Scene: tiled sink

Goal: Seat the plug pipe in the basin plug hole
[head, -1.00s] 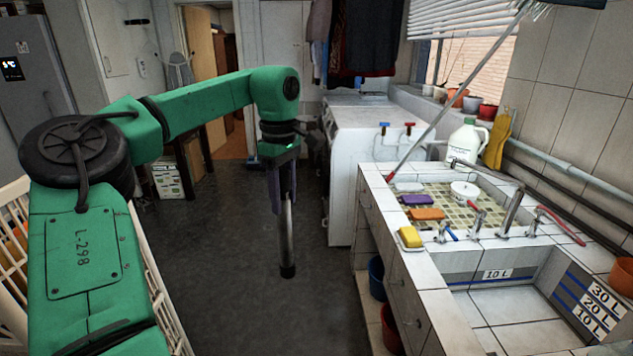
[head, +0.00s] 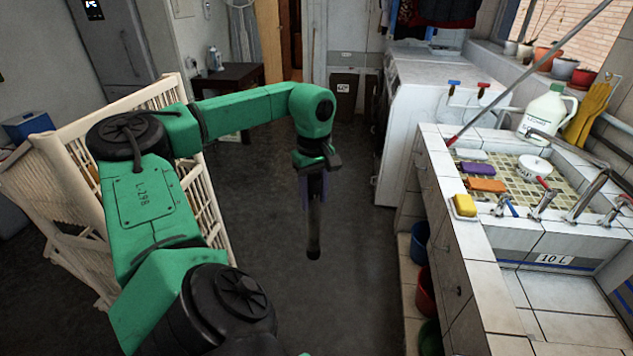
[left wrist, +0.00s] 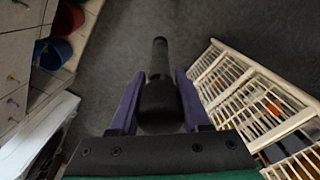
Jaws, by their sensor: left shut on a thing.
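My left gripper (head: 314,180) is shut on the plug pipe (head: 314,225), a dark tube that hangs upright below the fingers, over the dark floor. In the left wrist view the pipe (left wrist: 159,65) runs away from between the two purple fingers (left wrist: 155,105), its thick black end nearest the camera. The tiled basin (head: 560,300) stands to the right, well apart from the pipe. Its plug hole does not show. My right gripper is not in view.
A yellow sponge (head: 464,206), orange and purple blocks, a white bowl (head: 534,167) and several taps stand on the sink. A white bottle (head: 545,110) is behind. Buckets (head: 425,290) stand under the counter. A slatted cream crib-like frame (head: 60,185) is at left. The floor between is clear.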

